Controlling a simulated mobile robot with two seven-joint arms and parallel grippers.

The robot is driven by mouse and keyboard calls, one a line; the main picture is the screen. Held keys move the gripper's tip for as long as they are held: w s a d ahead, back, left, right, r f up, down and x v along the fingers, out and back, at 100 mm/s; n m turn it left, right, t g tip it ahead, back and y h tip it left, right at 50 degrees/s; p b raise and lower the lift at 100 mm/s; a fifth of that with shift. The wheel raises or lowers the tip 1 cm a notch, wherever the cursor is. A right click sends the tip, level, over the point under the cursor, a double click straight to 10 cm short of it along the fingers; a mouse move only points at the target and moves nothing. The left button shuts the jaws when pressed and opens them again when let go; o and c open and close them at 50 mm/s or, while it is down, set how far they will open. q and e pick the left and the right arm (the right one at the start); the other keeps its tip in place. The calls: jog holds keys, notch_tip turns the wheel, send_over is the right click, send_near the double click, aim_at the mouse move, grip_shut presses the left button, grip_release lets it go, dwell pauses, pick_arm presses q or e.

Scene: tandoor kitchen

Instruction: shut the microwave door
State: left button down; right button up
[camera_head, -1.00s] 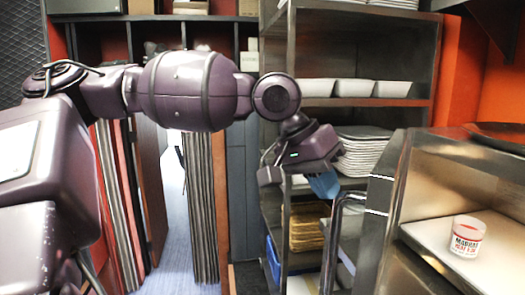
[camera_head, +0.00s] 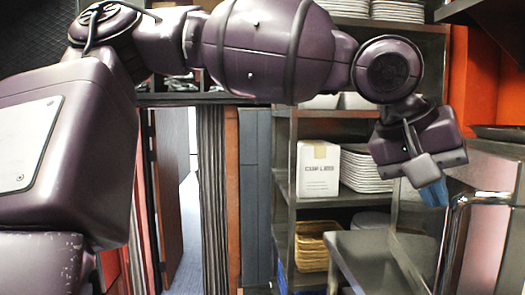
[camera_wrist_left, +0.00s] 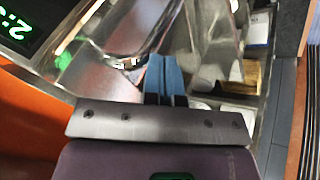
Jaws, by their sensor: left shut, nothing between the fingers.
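The microwave (camera_head: 497,168) is a stainless steel box at the right edge of the head view, cut off by the frame. Its door (camera_head: 488,250) carries a curved metal bar handle (camera_head: 452,235). How far the door stands open I cannot tell here. My left gripper (camera_head: 433,193) is shut and empty, its blue fingertips pointing down just left of the handle's top end. Whether they touch it is unclear. In the left wrist view the shut blue fingers (camera_wrist_left: 164,78) are beside shiny metal surfaces, with a green lit display (camera_wrist_left: 22,32) at upper left. My right gripper is out of view.
A steel shelf rack stands behind, with a white carton (camera_head: 318,169), stacked white plates (camera_head: 366,170) and a yellow basket (camera_head: 315,245). A steel table (camera_head: 365,255) lies below the gripper. Floor shows at the left.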

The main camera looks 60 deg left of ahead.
pick_arm(q)
jog(key=shift+w+d+n+y, duration=0.3)
jog(key=shift+w+d+n, duration=0.4)
jog(key=shift+d, duration=0.15)
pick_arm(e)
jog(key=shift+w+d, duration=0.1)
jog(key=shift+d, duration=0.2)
pick_arm(q)
jog(key=shift+s+a+r, duration=0.1)
